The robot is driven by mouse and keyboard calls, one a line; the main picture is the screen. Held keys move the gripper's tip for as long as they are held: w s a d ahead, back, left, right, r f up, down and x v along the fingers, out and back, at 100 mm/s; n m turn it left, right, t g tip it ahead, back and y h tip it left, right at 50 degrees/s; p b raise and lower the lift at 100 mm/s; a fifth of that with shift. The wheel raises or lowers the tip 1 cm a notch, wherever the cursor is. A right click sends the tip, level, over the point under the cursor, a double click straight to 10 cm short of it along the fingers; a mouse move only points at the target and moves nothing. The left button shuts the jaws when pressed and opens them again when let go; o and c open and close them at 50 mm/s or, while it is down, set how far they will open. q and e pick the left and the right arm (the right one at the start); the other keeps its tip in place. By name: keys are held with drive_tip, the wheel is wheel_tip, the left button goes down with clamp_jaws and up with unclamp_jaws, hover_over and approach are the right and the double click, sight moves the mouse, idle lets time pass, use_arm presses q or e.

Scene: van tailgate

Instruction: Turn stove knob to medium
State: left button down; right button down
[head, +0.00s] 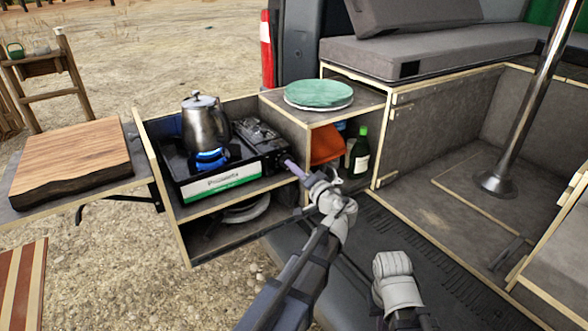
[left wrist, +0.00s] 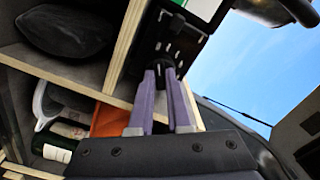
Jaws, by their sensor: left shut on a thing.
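The black camping stove (head: 220,185) sits in the pull-out kitchen box, with a blue flame (head: 210,158) under a steel kettle (head: 205,125). My left gripper (head: 288,163) reaches the stove's right-hand control end. In the left wrist view its two purple fingers (left wrist: 163,72) converge and are shut on the dark stove knob (left wrist: 166,60) beside white panel marks. The knob is mostly hidden by the fingers, so its setting cannot be read. My right arm's end (head: 395,280) is low in the head view, away from the stove; its fingers cannot be made out.
A green plate stack (head: 318,93) stands on the box top right of the stove. A green bottle (head: 359,152) and an orange item (head: 326,146) are in the compartment below. A wooden board (head: 70,160) lies on the left side shelf. A metal post (head: 525,100) stands at right.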

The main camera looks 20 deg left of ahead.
use_arm(q)
drive_tip(key=shift+m, duration=0.3)
drive_tip(key=m, duration=1)
drive_tip(key=shift+m, duration=0.3)
idle(0.4)
drive_tip(key=c, duration=0.9)
unclamp_jaws()
drive_tip(key=shift+o, duration=0.2)
drive_tip(key=v, duration=0.7)
drive_tip(key=shift+s+d, duration=0.25)
drive_tip(key=shift+d, duration=0.1)
